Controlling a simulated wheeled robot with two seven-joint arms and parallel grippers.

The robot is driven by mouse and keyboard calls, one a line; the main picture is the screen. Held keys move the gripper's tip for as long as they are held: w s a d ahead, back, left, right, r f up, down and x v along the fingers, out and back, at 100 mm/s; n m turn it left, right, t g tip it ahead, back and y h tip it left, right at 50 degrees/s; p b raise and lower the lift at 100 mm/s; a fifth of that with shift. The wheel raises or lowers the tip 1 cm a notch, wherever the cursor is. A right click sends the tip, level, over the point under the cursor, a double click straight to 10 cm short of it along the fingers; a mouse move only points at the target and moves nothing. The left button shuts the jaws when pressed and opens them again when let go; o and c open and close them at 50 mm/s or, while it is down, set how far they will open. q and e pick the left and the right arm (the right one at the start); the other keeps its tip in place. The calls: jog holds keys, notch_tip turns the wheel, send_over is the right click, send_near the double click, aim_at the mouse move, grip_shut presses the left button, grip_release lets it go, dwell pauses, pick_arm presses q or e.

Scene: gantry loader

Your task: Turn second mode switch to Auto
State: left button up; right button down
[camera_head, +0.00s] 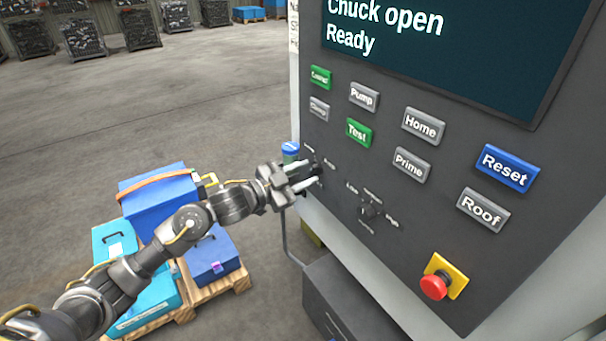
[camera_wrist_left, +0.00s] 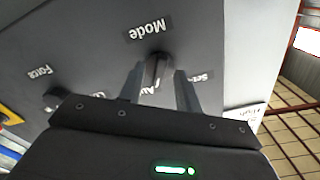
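The mode switch (camera_wrist_left: 157,70) is a dark knob on the grey panel, under an upside-down "Mode" label in the left wrist view. Labels beside it are partly covered; one begins "Au" and one begins "Se". My left gripper (camera_wrist_left: 160,85) has its two fingers apart, one on each side of the knob, very close to it. In the head view my left gripper (camera_head: 312,176) is at the panel's lower left edge, and its fingers hide most of the knob. The knob's pointing direction is not clear. My right gripper is not in view.
Another knob (camera_head: 370,211) sits to the right on the panel, with "Low" and "High" labels. Push buttons such as Reset (camera_head: 507,167) and a red emergency stop (camera_head: 433,287) are nearby. A dark box (camera_head: 345,300) stands below; blue cases (camera_head: 160,207) sit on pallets at left.

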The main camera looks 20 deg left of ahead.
pick_arm(q)
jog(key=b+v, duration=0.3)
jog(key=v, duration=0.7)
jog(key=shift+s+a, duration=0.2)
jog(key=shift+s, duration=0.1)
